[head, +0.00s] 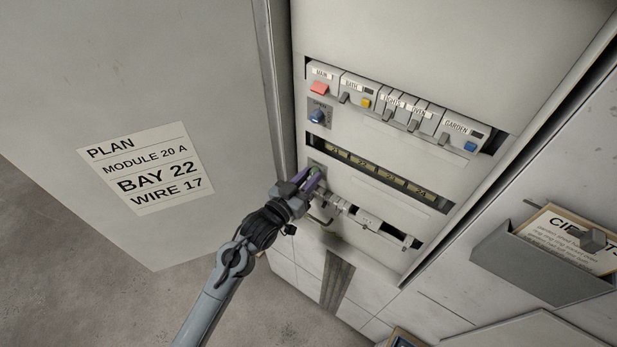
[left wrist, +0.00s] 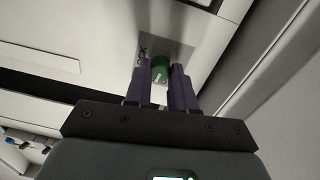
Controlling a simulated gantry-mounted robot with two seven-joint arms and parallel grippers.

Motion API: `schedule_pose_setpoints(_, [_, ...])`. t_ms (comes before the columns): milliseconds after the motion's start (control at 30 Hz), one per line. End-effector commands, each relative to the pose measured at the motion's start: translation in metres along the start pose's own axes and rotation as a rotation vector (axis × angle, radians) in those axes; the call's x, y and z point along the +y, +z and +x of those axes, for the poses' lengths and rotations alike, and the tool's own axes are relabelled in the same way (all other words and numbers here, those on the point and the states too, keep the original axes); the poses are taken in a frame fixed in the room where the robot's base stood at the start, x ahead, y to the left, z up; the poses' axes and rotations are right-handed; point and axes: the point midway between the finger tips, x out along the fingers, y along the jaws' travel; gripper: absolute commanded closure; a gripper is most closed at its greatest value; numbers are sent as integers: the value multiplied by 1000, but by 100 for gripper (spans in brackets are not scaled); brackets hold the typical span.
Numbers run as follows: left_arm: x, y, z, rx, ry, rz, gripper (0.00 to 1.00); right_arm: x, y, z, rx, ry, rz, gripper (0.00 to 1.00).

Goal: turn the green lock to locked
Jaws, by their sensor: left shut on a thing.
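The green lock (left wrist: 160,68) is a small green knob on a grey plate (left wrist: 178,52) with lettering that reads like "LOCK", partly covered. It sits on the electrical panel's left side, below the blue knob (head: 318,116). My left gripper (head: 311,180) is at the lock, its purple fingers on either side of the green knob and shut on it. The left wrist view shows the two fingers (left wrist: 166,88) flanking the knob. The pointer position of the lock is hard to read. My right gripper is not in view.
A row of breakers (head: 400,105) runs along the panel top, above a bay strip (head: 385,172) numbered up to 24. The open cabinet door (head: 120,60) with a plan sheet (head: 146,168) stands left. A paper holder (head: 540,262) hangs right.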

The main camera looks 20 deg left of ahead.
Motion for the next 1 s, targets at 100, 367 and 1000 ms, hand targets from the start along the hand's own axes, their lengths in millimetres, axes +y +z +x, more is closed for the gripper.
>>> schedule_pose_setpoints(100, [0, -1, 0, -3, 1, 89, 100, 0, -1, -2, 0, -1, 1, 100])
schedule_pose_setpoints(367, [0, -1, 0, -10, 0, 331, 100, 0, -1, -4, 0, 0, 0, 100])
schedule_pose_setpoints(1000, [1, -1, 0, -28, -6, 938, 100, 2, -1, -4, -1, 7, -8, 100])
